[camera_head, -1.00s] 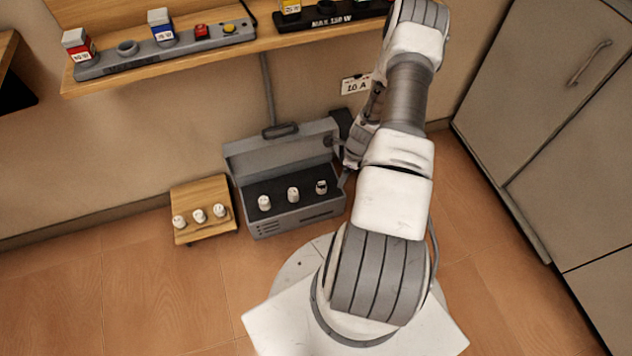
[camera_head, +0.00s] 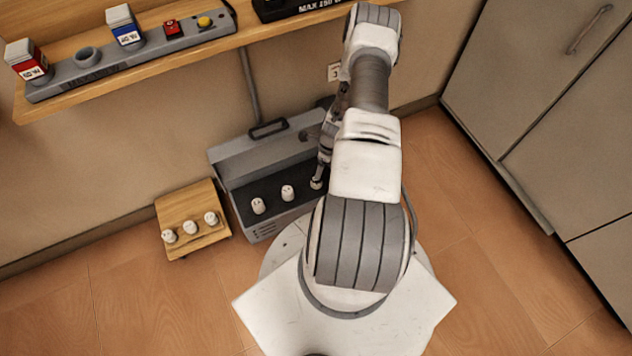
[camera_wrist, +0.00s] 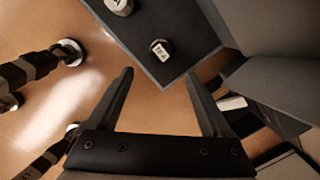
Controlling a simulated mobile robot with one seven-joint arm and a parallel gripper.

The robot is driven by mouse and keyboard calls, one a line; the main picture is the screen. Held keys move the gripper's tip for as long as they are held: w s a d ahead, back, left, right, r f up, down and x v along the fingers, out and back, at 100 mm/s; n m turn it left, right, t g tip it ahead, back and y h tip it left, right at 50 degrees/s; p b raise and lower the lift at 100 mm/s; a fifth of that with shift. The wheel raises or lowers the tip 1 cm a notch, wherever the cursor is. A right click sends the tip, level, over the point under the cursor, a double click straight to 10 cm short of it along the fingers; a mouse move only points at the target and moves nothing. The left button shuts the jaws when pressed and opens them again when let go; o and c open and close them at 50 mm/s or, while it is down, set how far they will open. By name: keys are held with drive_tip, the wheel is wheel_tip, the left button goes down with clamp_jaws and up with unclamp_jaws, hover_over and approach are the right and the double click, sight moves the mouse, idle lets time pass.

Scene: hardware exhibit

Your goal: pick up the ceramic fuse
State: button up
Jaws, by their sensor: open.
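Several small white ceramic fuses are in view. Three stand in the grey open-lidded box (camera_head: 262,231): left (camera_head: 258,206), middle (camera_head: 288,193) and right (camera_head: 316,183). In the wrist view, a white fuse with a dark-marked top (camera_wrist: 160,49) stands on the dark panel near its corner, just beyond and between my fingertips. Another white fuse (camera_wrist: 119,6) is cut by the top edge. My gripper (camera_wrist: 160,74) is open with nothing between its fingers. In the head view my gripper (camera_head: 321,176) is over the box's right end, close to the right fuse and partly hiding it.
A low wooden stand (camera_head: 190,205) left of the box holds three more white pieces (camera_head: 190,227). A wooden shelf (camera_head: 150,72) on the wall above carries a grey strip with coloured blocks. Grey cabinets (camera_head: 560,110) stand at the right. The floor at front left is clear.

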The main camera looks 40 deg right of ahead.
sight(316, 181)
drive_tip(key=f+b, duration=0.1)
drive_tip(key=f, duration=0.2)
drive_tip(key=w+f+b, duration=0.1)
drive_tip(key=f+b, duration=0.1)
drive_tip(key=f, duration=0.2)
drive_tip(key=w+a+f+b, duration=0.1)
drive_tip(key=f, duration=0.2)
drive_tip(key=shift+f+b, duration=0.4)
drive_tip(key=shift+r, duration=0.1)
clamp_jaws()
